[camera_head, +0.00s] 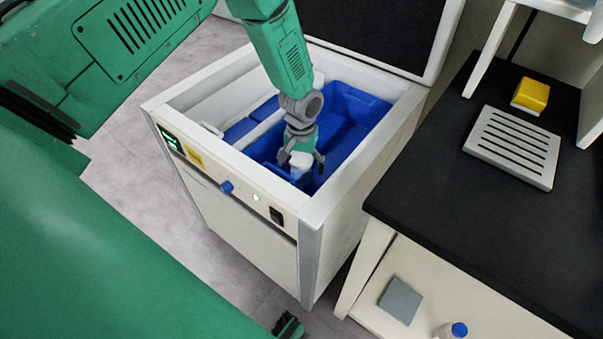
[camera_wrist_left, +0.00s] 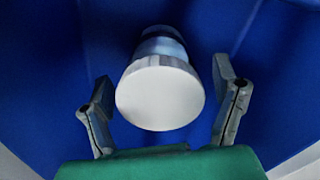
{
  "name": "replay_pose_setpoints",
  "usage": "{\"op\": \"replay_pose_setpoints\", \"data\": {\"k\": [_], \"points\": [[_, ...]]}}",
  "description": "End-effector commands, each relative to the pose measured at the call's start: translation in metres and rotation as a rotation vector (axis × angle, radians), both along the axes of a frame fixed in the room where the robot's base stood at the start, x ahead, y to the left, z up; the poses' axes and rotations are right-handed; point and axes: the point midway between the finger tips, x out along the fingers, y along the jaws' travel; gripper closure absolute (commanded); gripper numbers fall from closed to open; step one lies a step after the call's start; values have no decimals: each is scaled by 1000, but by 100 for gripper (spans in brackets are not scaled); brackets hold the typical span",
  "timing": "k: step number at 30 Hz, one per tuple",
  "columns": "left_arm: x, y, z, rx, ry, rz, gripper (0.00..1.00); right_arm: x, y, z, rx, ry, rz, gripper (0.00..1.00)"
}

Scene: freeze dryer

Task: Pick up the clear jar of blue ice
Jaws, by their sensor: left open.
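The clear jar (camera_head: 299,174) stands inside the blue-lined well of the freeze dryer (camera_head: 232,188), with its white lid toward my left gripper. My left gripper (camera_head: 301,160) reaches down into the well directly over the jar. In the left wrist view the jar's round white lid (camera_wrist_left: 160,97) faces the camera, and a bit of pale blue body shows beyond it. The open fingers of the left gripper (camera_wrist_left: 163,80) stand on either side of the lid, with a gap on both sides. A small dark and green tip, perhaps my right gripper (camera_head: 288,325), shows at the bottom edge.
The dryer's white rim surrounds the well, and its raised dark lid (camera_head: 375,30) stands behind. To the right, a black-topped bench (camera_head: 450,205) holds a slotted grey plate (camera_head: 512,147) and a yellow block (camera_head: 531,95). A blue-capped container (camera_head: 458,330) and grey square (camera_head: 400,299) are on its lower shelf.

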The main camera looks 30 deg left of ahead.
Motion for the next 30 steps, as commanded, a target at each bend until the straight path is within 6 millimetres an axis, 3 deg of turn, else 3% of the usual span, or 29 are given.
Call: {"op": "replay_pose_setpoints", "data": {"k": [7,8,13,23,30], "points": [[1,0,-5,0,-2,1,19,0,0,-1,0,0,0,100],[0,0,-5,0,-2,1,22,0,0,-1,0,0,0,100],[1,0,-5,-1,-1,0,82,0,0,-1,0,0,0,100],[1,0,0,0,-3,0,82,0,0,0,0,0,0,100],[2,0,43,0,-6,0,82,0,0,14,0,0,0,100]]}}
